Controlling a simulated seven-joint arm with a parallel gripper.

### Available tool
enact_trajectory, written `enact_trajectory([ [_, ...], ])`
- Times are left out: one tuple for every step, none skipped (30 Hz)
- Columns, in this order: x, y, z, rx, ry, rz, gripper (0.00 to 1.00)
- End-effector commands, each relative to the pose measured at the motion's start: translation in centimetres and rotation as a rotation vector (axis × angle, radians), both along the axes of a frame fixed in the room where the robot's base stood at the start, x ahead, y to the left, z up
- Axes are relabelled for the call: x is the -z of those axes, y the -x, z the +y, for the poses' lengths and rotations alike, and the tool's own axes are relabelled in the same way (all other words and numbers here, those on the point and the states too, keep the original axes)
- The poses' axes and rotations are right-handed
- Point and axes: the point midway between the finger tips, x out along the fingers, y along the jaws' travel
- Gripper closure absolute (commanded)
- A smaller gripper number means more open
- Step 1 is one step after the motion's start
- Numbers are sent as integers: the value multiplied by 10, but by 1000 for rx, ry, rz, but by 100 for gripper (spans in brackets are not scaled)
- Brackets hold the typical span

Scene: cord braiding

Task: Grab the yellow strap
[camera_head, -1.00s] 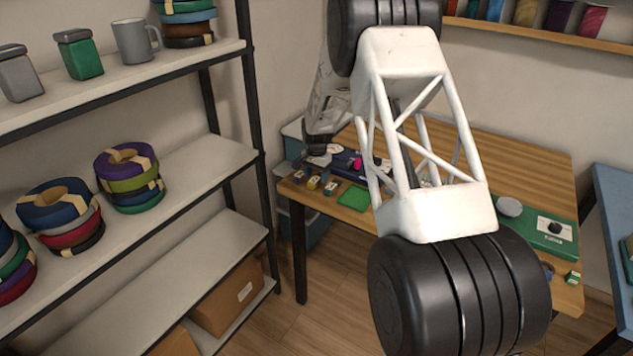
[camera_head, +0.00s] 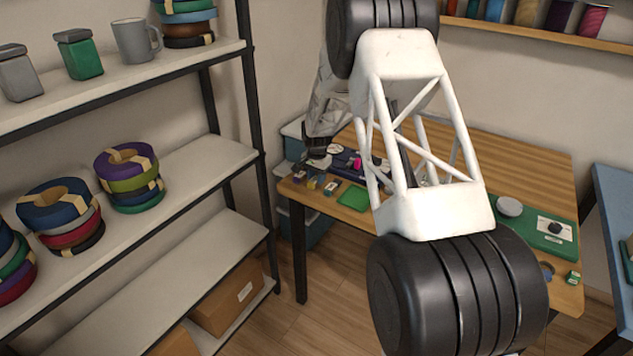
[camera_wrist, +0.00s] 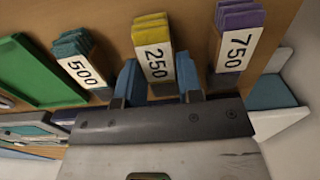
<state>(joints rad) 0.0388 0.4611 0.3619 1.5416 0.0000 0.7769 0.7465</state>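The yellow strap (camera_wrist: 152,32) is a small stacked bundle at the top of a holder labelled 250 (camera_wrist: 157,65). In the head view the yellow strap (camera_head: 312,183) is a small spot at the table's left front edge. My gripper (camera_wrist: 158,76) is open and empty. Its two blue fingertips stand on either side of the lower part of the 250 holder in the wrist view, with the yellow bundle beyond them. I cannot tell whether the fingers touch the holder. In the head view my gripper (camera_head: 316,160) is small and dark, just above the row of holders.
A teal bundle (camera_wrist: 73,43) labelled 500 is left of the yellow one, and a purple bundle (camera_wrist: 239,17) labelled 750 is right. A green tray (camera_wrist: 42,72) lies farther left. The wooden table (camera_head: 520,165) has bare room at the back. A shelf (camera_head: 190,170) stands left.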

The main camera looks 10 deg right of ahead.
Motion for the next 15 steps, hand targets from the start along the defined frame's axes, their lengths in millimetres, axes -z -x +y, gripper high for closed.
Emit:
enact_trajectory([
  [0, 0, 0, 0, 0, 0, 85],
  [0, 0, 0, 0, 0, 0, 90],
  [0, 0, 0, 0, 0, 0, 91],
  [0, 0, 0, 0, 0, 0, 91],
  [0, 0, 0, 0, 0, 0, 91],
  [0, 0, 0, 0, 0, 0, 91],
  [0, 0, 0, 0, 0, 0, 91],
  [0, 0, 0, 0, 0, 0, 91],
  [0, 0, 0, 0, 0, 0, 91],
  [-1, 0, 0, 0, 0, 0, 91],
  [-1, 0, 0, 0, 0, 0, 91],
  [-2, 0, 0, 0, 0, 0, 91],
  [-3, 0, 0, 0, 0, -1, 91],
  [-4, 0, 0, 0, 0, -1, 91],
  [-6, 0, 0, 0, 0, -1, 91],
])
